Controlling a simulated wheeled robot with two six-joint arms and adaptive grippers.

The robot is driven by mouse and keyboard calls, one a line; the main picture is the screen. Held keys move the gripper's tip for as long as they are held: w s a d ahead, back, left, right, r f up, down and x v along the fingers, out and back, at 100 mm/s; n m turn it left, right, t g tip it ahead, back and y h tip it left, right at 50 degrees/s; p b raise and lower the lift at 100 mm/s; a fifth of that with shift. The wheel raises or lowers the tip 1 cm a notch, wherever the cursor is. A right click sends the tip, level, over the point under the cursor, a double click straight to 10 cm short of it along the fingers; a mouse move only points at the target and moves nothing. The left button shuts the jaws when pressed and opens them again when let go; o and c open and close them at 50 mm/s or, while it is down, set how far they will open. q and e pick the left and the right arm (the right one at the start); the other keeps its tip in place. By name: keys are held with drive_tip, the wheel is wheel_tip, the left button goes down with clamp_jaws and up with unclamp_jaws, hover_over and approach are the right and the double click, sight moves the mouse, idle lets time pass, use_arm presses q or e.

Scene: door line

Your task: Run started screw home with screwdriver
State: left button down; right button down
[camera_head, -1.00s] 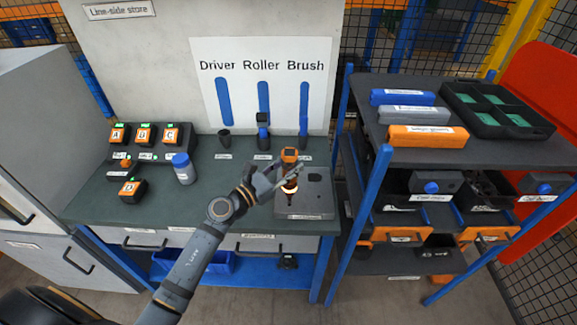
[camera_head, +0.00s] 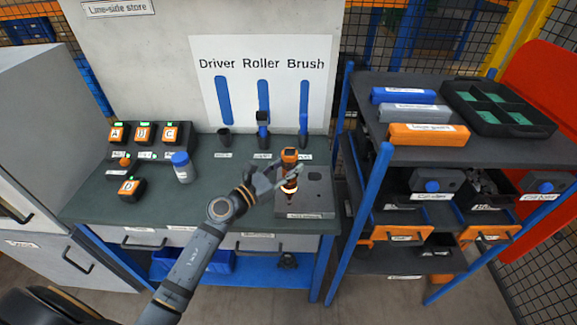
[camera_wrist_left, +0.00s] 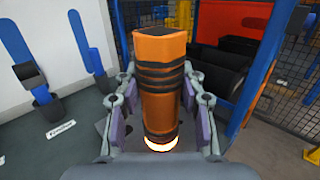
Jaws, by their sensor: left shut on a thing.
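The screwdriver (camera_head: 289,156) has an orange and black body and stands upright over the grey block (camera_head: 318,196) at the right of the bench. My left gripper (camera_head: 288,179) is shut around it, with a pad on each side of the body. In the left wrist view the screwdriver (camera_wrist_left: 160,85) fills the middle, with a glowing ring at its lower end. The screw and the driver's tip are hidden, so I cannot tell whether they touch. My right gripper is not in view.
Behind stand the driver holder (camera_head: 224,138), empty, the roller (camera_head: 263,132) and the brush (camera_head: 303,130). A blue-capped bottle (camera_head: 183,168) and orange-topped units (camera_head: 144,134) are at the left. A shelf rack (camera_head: 455,150) stands close at the right.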

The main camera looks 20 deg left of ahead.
use_arm(q)
drive_tip(key=shift+f+b, duration=0.45)
drive_tip(key=shift+b, duration=0.05)
idle(1.2)
drive_tip(key=shift+r, duration=0.1)
idle(0.4)
